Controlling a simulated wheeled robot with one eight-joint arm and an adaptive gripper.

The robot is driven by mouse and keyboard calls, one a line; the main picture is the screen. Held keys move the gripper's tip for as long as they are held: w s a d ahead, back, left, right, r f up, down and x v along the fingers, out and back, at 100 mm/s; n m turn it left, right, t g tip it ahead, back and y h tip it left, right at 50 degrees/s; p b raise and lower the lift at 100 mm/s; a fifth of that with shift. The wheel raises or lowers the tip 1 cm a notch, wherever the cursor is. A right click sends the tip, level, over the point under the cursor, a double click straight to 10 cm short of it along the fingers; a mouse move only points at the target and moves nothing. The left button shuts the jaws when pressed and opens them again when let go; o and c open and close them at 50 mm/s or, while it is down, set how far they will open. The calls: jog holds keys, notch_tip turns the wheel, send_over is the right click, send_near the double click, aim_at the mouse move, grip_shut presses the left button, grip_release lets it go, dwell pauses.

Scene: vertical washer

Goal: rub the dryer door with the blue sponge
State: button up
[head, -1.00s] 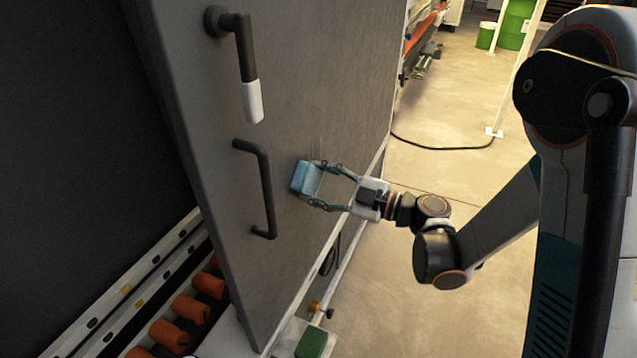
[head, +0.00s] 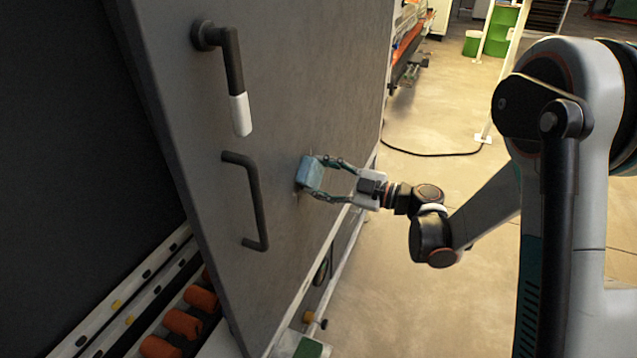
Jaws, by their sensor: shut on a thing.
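The blue sponge (head: 309,172) is held between the fingers of my gripper (head: 316,178). The gripper is shut on it, and the sponge is at the grey dryer door (head: 300,90), right of the bar handle. It looks to be against the door's face, but I cannot be sure of contact. The door is a tall grey panel with a lever handle with a white grip (head: 233,80) near the top left and a black bar handle (head: 252,200) below it.
Orange rollers (head: 183,323) and pale rails lie at the lower left, beside a dark opening. A green block (head: 312,348) is at the bottom edge. A black cable (head: 430,153) lies on the open floor at the right. Green bins (head: 497,35) stand far back.

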aim_at(293, 197)
jog(key=shift+w+d, duration=0.85)
jog(key=shift+w, duration=1.55)
jog(key=shift+s+a+f, duration=0.3)
jog(key=shift+s+a, duration=0.15)
jog(key=shift+s, duration=0.9)
jog(key=shift+s+a+f, duration=0.25)
jog(key=shift+s+a, duration=0.25)
jog(key=shift+s, duration=0.8)
jog(key=shift+s+a+f, duration=0.3)
jog(key=shift+s+a, duration=0.15)
jog(key=shift+s, duration=0.9)
jog(key=shift+s+a, duration=0.4)
jog(key=shift+s, duration=0.5)
jog(key=shift+s+a, duration=0.35)
jog(key=shift+s, duration=0.5)
jog(key=v, duration=0.6)
jog(key=shift+d, duration=0.1)
